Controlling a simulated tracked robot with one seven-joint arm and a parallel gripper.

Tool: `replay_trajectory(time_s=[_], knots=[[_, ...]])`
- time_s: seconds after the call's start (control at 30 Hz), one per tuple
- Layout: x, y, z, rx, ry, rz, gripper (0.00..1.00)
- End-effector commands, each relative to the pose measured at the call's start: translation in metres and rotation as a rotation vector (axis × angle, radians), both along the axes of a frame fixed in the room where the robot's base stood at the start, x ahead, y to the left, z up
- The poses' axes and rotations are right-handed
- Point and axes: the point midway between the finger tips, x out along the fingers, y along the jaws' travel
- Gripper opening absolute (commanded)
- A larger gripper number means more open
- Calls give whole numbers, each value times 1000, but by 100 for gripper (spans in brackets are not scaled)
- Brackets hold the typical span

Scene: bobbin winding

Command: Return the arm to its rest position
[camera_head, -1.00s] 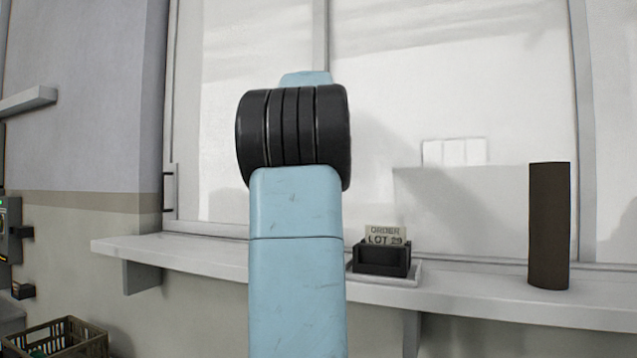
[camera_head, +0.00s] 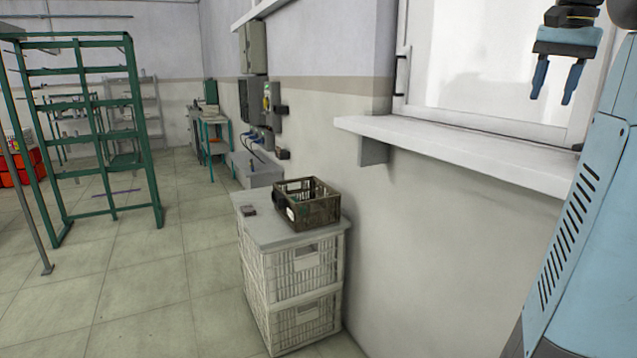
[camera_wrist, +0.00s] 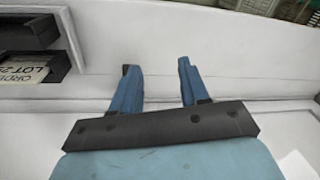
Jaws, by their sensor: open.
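My gripper (camera_head: 557,80) hangs at the upper right of the head view, in front of the window and above the white sill. Its two blue fingers point down, spread apart with nothing between them. In the wrist view the fingers (camera_wrist: 158,88) are also apart and empty over the white sill (camera_wrist: 225,60). My blue arm (camera_head: 590,210) fills the right edge of the head view.
A black holder (camera_wrist: 32,32) with an order card (camera_wrist: 24,70) is at the wrist view's left. In the head view, a dark crate (camera_head: 318,208) sits on stacked white crates (camera_head: 300,290) below the sill (camera_head: 455,145).

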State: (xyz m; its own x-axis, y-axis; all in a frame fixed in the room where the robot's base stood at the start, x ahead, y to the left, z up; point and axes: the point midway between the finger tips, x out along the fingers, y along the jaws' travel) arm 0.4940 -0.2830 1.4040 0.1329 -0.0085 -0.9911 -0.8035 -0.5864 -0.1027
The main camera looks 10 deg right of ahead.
Motion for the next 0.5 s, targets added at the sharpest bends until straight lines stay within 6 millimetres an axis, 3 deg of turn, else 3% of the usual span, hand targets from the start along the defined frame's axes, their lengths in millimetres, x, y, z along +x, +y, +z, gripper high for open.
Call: replay_trajectory(time_s=[0.03,0.27,0.5], knots=[[-2,19,-9,-5,-20,54,45],[-10,101,-57,-54,-110,295,45],[-37,185,-116,-128,-199,544,45]])
